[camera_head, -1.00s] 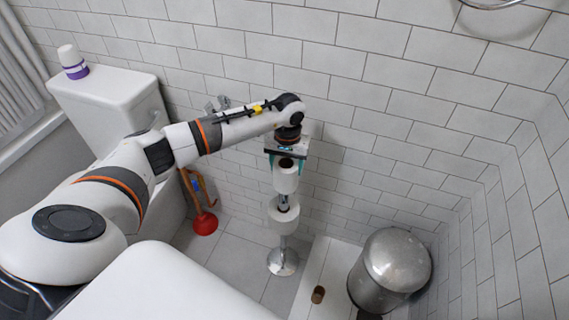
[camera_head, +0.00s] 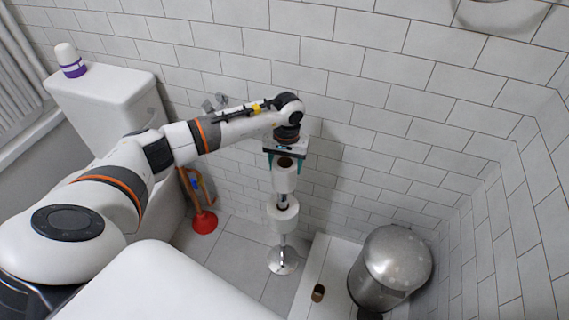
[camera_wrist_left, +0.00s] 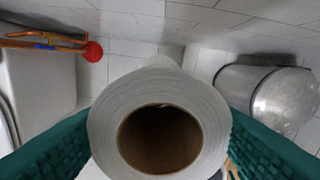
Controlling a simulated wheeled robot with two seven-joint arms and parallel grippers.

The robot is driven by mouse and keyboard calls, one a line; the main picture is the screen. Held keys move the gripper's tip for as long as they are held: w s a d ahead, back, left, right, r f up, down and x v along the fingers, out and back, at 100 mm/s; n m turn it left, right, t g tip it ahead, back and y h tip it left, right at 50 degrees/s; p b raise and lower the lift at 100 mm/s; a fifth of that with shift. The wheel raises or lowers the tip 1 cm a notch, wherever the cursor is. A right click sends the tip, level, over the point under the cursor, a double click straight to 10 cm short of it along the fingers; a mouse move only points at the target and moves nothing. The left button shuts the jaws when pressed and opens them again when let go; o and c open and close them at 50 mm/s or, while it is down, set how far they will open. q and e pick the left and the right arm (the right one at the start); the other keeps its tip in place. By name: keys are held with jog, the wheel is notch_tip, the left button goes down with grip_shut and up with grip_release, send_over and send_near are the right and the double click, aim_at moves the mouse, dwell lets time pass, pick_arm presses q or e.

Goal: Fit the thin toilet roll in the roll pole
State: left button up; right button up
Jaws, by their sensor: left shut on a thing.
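My left gripper (camera_head: 285,168) is shut on the thin white toilet roll (camera_head: 285,181) and holds it upright above the roll pole. In the left wrist view, the held roll (camera_wrist_left: 101,125) sits between the two teal fingers, its brown core facing the camera. No pole tip shows inside the dark core. The chrome roll pole (camera_head: 283,240) stands on a round base on the floor. My right gripper is not in view.
A metal bin (camera_head: 388,270) stands right of the pole. A small brown tube (camera_head: 318,293) lies on a pale strip of floor. A red plunger (camera_head: 204,222) is on the left by the toilet (camera_head: 105,100). The tiled wall (camera_head: 390,130) is close behind.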

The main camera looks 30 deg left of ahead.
pick_arm(q)
jog(key=shift+d, duration=0.35)
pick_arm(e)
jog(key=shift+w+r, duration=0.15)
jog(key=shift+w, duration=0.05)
pick_arm(q)
jog(key=o, duration=0.8)
jog(key=shift+c, duration=0.2)
jog(key=o, duration=0.3)
jog(key=shift+w+f, duration=0.1)
jog(key=shift+w, duration=0.05)
jog(key=shift+o, duration=0.2)
jog(key=shift+a, duration=0.1)
notch_tip(320, 180, up, 12)
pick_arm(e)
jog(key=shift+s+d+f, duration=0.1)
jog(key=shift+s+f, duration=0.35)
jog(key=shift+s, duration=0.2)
